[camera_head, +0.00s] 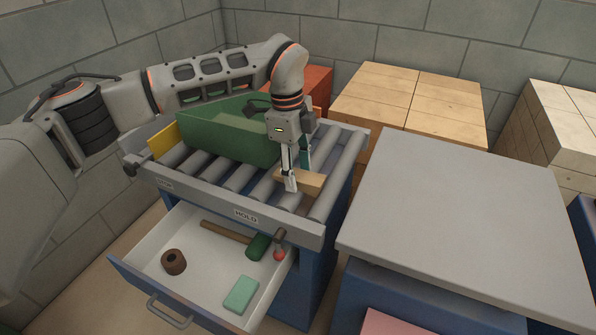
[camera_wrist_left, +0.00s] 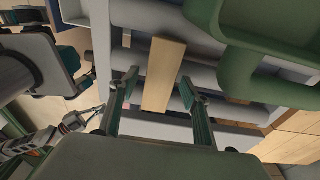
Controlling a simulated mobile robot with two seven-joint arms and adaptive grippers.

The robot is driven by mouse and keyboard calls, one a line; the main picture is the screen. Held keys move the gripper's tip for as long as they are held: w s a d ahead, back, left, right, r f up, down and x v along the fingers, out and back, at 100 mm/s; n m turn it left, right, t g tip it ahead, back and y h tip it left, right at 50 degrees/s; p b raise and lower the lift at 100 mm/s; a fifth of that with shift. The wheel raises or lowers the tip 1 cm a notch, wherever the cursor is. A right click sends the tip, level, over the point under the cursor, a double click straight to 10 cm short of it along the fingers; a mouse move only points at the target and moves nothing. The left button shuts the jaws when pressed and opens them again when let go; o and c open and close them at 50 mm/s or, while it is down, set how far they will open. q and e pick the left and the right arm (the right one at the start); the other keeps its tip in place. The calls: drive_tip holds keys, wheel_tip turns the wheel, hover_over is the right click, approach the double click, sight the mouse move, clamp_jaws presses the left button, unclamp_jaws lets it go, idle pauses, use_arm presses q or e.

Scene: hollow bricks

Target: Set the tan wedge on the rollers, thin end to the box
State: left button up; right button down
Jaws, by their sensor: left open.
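The tan wedge (camera_head: 312,181) lies on the rollers (camera_head: 318,200) near the right end of the roller bed, just right of the green box (camera_head: 215,132). My left gripper (camera_head: 297,176) is open and points down at the wedge. In the left wrist view the wedge (camera_wrist_left: 163,72) shows between the two spread fingers (camera_wrist_left: 159,84), with gaps on both sides. The green box (camera_wrist_left: 270,35) is at the right there. I cannot tell which end of the wedge is thin. My right gripper is not clear; some grey and teal arm parts show at the wrist view's left.
A yellow plate (camera_head: 168,140) stands at the left of the rollers. The open drawer (camera_head: 215,285) below holds a brown ring (camera_head: 173,261), a mallet (camera_head: 258,246), a red ball (camera_head: 279,255) and a green block (camera_head: 241,294). A bare grey tabletop (camera_head: 455,215) is at right.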

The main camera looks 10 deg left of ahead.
sight(296, 174)
use_arm(q)
drive_tip(key=r, duration=0.3)
drive_tip(key=r+p, duration=0.1)
drive_tip(key=r, duration=0.1)
drive_tip(key=shift+w+a+r, duration=0.15)
drive_tip(key=shift+a+r, duration=0.05)
drive_tip(key=shift+a, duration=0.1)
wheel_tip(296, 174, up, 6)
drive_tip(key=p, duration=0.1)
drive_tip(key=shift+a+r, duration=0.2)
drive_tip(key=shift+a, duration=0.2)
use_arm(e)
drive_tip(key=shift+s+d, duration=0.4)
drive_tip(key=shift+s, duration=0.05)
drive_tip(key=shift+w+r, duration=0.1)
